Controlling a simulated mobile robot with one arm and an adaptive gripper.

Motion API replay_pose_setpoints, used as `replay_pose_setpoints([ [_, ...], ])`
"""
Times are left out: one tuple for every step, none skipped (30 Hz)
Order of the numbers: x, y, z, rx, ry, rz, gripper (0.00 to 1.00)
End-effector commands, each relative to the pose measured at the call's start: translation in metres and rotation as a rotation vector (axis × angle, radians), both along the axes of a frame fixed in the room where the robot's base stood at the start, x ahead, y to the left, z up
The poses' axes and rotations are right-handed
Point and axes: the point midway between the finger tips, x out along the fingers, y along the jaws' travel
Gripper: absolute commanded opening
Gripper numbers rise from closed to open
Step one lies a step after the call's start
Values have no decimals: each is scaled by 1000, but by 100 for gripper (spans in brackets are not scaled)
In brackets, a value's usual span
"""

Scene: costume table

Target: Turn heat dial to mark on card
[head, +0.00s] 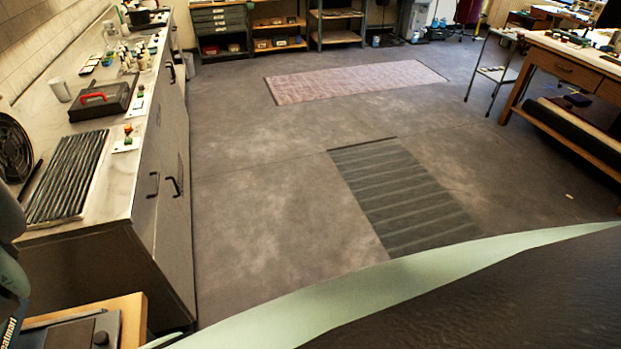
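No thing is clearly recognisable as the heat dial. A small round dark knob (101,338) sits on a dark flat unit (65,335) at the bottom left, cut off by the frame edge. Its markings cannot be read. A black box with a red handle (100,98) lies on the counter at the left; no dial can be made out on it. Small white cards (128,143) with coloured items lie on the counter, too small to read. My gripper is not in view; part of my arm shows at the left edge.
The counter (110,190) runs along the left wall with a ribbed dark panel (68,177), a fan (14,150) and a white cup (60,90). A wooden bench (575,70) stands at right. The floor between is open, with a striped mat (400,195) and pink rug (355,80).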

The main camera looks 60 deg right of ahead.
Motion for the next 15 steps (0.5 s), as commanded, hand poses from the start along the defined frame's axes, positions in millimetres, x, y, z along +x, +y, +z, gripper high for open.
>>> replay_pose_setpoints([
  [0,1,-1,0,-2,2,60],
  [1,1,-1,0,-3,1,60],
  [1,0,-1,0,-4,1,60],
  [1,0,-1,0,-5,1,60],
  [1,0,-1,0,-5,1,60],
  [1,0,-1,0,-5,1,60],
  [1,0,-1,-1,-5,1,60],
  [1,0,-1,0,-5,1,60],
  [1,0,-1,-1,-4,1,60],
  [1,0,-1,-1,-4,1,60],
  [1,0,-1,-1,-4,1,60],
  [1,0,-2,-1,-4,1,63],
  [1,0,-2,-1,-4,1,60],
  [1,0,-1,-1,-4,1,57],
  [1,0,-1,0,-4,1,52],
])
